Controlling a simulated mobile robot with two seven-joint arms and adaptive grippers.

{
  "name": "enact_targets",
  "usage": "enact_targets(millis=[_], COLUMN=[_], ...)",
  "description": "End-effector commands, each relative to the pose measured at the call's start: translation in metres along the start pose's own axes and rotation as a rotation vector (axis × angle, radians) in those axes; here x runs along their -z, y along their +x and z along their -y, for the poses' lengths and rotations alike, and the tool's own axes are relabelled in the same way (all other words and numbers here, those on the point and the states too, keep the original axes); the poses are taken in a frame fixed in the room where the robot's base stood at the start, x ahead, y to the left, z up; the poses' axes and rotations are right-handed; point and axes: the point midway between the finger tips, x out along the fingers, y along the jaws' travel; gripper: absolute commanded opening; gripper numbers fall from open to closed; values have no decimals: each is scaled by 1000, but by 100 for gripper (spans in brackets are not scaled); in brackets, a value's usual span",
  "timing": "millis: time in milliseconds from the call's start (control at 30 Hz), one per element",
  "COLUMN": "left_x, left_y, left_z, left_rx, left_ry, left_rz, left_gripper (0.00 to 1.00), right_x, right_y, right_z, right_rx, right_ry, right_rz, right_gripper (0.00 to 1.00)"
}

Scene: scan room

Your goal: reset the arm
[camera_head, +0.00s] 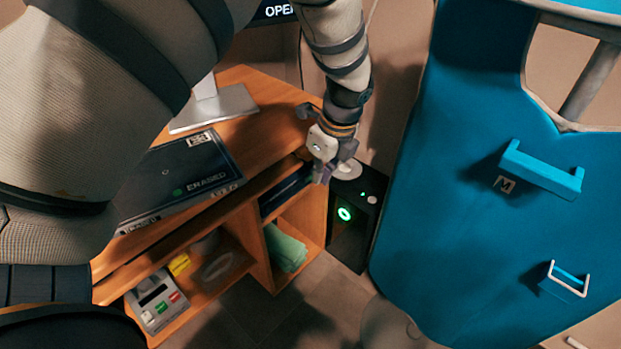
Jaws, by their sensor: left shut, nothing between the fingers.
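My left arm fills the left side of the picture, leaves at the top and comes back down in the middle. My left gripper (323,176) points downward, shut and empty. It hangs in front of the right end of the wooden desk (258,90), close to the top of a black computer tower (349,222). I cannot tell whether it touches either of them. My right gripper is not in view.
A dark case marked "ERASED" (180,178) lies on the desk, near a monitor stand (215,107). Shelves below hold a green cloth (286,248) and a grey device (155,300). A large blue panel with handles (480,180) stands at the right. Some floor shows below.

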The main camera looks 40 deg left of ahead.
Motion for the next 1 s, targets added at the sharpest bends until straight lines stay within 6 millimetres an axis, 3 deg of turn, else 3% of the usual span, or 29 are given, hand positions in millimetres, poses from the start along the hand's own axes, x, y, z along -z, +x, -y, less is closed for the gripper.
enact_targets(millis=[100, 300, 367, 467, 567, 600, 667, 700, 800, 900, 1000], left_x=[0, 1, 4, 27, 70, 87, 110, 123, 141, 147, 146], left_y=[-20, -27, -22, 12, 68, 88, 110, 120, 130, 125, 118], left_z=[0, -1, -4, -30, -91, -123, -173, -208, -289, -347, -376], left_rx=[2, -4, -8, -39, -110, -148, -207, -248, -331, -375, -386], left_ry=[0, 1, -11, -118, -373, -502, -711, -855, -1194, -1450, -1594], left_rz=[0, 0, -7, -56, -134, -159, -178, -178, -138, -74, -30], left_gripper=[0, 0, 0, 0, 0, 0, 0, 0, 0, 0, 0], right_x=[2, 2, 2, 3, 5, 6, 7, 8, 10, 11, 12], right_y=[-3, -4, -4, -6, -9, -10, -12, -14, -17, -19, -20], right_z=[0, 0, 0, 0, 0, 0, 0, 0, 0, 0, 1], right_rx=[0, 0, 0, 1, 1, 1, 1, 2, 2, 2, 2], right_ry=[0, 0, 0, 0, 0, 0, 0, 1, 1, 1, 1], right_rz=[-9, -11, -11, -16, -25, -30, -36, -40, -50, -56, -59], right_gripper=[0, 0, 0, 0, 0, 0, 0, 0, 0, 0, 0])
